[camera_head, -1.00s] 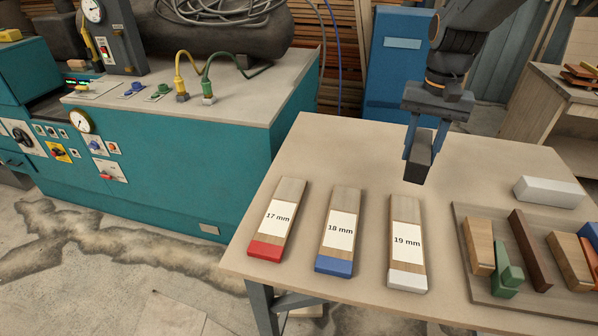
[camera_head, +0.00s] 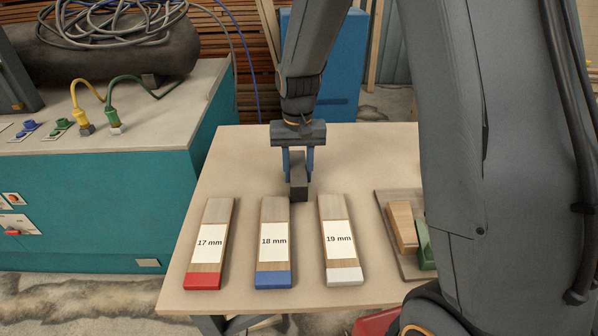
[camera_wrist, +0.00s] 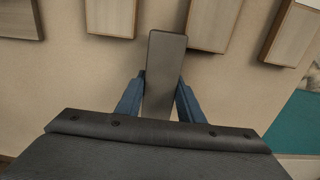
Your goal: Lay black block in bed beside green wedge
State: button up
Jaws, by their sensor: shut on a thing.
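My gripper (camera_head: 298,165) is shut on the black block (camera_head: 299,188), which hangs down between the two blue fingers over the table, behind the labelled boards. The wrist view shows the black block (camera_wrist: 164,72) lengthwise between the fingers (camera_wrist: 160,98). The green wedge (camera_head: 424,243) shows only in part at the right, on a wooden tray (camera_head: 383,198) beside a light wood block (camera_head: 402,226). My own arm hides most of the tray, so the bed beside the wedge is out of sight.
Three boards lie in a row on the table: 17 mm with a red end (camera_head: 210,243), 18 mm with a blue end (camera_head: 274,243) and 19 mm with a white end (camera_head: 340,240). A teal machine (camera_head: 90,200) stands at the left. The table's back left is clear.

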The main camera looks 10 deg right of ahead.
jog(key=shift+f, duration=0.35)
jog(key=shift+d+f, duration=0.1)
jog(key=o, duration=1.2)
